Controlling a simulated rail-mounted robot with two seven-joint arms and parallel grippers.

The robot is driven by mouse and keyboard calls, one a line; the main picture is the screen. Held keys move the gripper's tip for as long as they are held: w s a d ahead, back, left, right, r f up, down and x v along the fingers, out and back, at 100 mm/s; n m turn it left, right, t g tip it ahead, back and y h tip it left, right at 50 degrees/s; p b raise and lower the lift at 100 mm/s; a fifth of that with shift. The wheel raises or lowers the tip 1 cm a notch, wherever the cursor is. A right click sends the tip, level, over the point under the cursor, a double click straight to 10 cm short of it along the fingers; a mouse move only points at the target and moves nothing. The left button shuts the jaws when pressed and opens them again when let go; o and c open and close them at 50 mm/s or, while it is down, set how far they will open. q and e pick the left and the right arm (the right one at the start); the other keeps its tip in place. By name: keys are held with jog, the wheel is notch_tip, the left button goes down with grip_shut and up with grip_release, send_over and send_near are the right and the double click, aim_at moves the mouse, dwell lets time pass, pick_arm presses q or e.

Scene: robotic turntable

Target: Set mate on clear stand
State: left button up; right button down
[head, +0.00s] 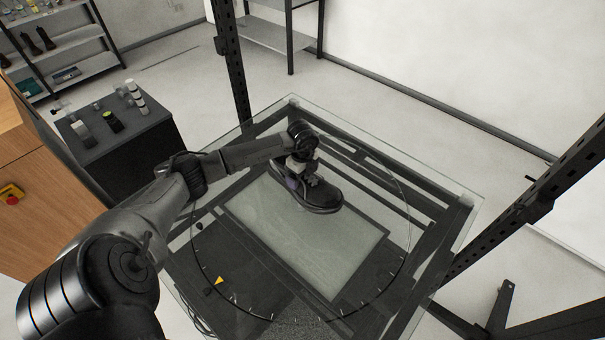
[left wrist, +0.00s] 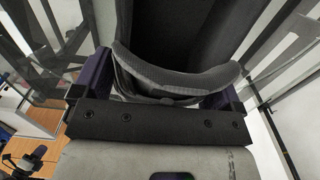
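A dark grey shoe (head: 318,196) is over the clear glass stand (head: 190,262), toe pointing to the lower right. The stand is a glass plate with a marked round dial on a dark frame. My left gripper (head: 297,184) is at the shoe's heel end. In the left wrist view, the shoe's padded collar (left wrist: 180,84) fills the space between the two purple fingers, which press close on both sides of the heel. I cannot tell whether the sole touches the glass. My right gripper is not in view.
Dark upright posts (head: 232,65) rise by the stand's back corner and at the right. A black side table (head: 118,140) with small items and a wooden cabinet (head: 30,180) stand at the left. The glass around the shoe is clear.

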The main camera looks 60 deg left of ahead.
pick_arm(q)
jog(key=shift+o, duration=0.7)
jog(key=shift+r, duration=0.15)
